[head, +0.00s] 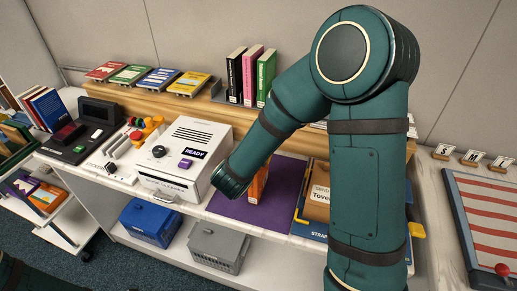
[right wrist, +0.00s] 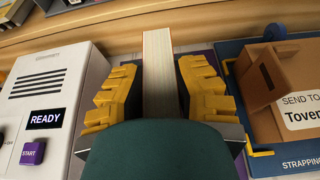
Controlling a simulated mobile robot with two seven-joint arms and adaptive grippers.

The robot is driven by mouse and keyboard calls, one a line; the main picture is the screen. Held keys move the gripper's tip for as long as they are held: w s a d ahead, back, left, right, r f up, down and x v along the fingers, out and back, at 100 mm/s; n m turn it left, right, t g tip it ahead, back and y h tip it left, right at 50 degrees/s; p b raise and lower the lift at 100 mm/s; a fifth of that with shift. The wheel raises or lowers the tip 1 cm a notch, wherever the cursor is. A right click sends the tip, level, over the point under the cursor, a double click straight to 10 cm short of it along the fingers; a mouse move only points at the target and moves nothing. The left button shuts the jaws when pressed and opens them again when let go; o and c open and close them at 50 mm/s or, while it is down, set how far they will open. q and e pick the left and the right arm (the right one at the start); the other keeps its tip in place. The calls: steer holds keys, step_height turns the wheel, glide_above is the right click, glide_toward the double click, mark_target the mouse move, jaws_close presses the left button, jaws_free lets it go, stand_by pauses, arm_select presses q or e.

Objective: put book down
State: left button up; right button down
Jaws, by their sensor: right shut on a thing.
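An orange book (head: 259,184) shows just right of my right wrist in the head view, over a purple mat (head: 284,196) on the counter. In the right wrist view the book (right wrist: 160,72) stands upright between the yellow fingers of my right gripper (right wrist: 160,90), with its pale page edge facing the camera. The gripper is shut on it. I cannot tell whether the book's lower edge touches the mat. My right forearm and wrist hide the fingers in the head view. My left gripper is out of view.
A white machine reading READY (head: 195,153) stands left of the mat. A blue strapping station (right wrist: 243,60) with a cardboard box (right wrist: 290,80) is close on the right. Behind, a wooden ledge (head: 150,83) carries several flat books and three upright ones (head: 252,75).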

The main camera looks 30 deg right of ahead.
steer(key=shift+f, duration=0.1)
steer(key=c, duration=1.1)
jaws_free()
steer(key=shift+f, duration=0.1)
steer(key=shift+o, duration=1.2)
